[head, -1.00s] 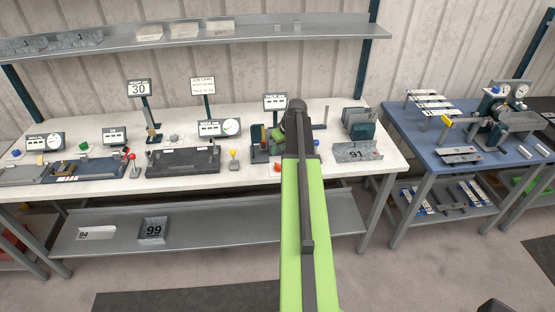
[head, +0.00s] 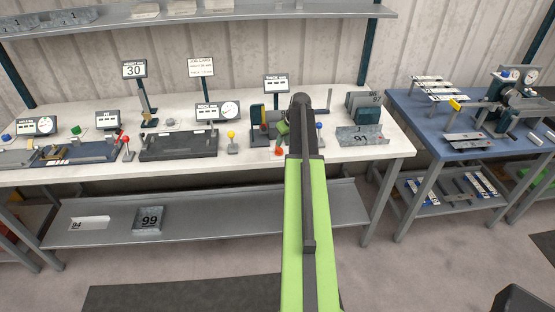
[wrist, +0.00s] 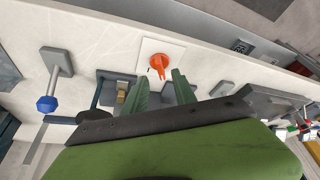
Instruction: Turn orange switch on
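The orange switch (wrist: 160,66) is a rotary knob on a pale square plate in the wrist view. In the head view the orange switch (head: 279,151) shows small at the white bench's front edge, just left of my arm. My gripper (wrist: 161,92) has two green fingers spread apart with nothing between them. The knob lies just beyond the fingertips, near the gap between them. I see no clear contact. In the head view my gripper (head: 283,132) is mostly hidden by my own arm.
A yellow-knobbed lever (head: 231,136) and a red-knobbed lever (head: 125,141) stand to the left on the white bench (head: 245,163). A bent metal part marked 91 (head: 360,136) lies to the right.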

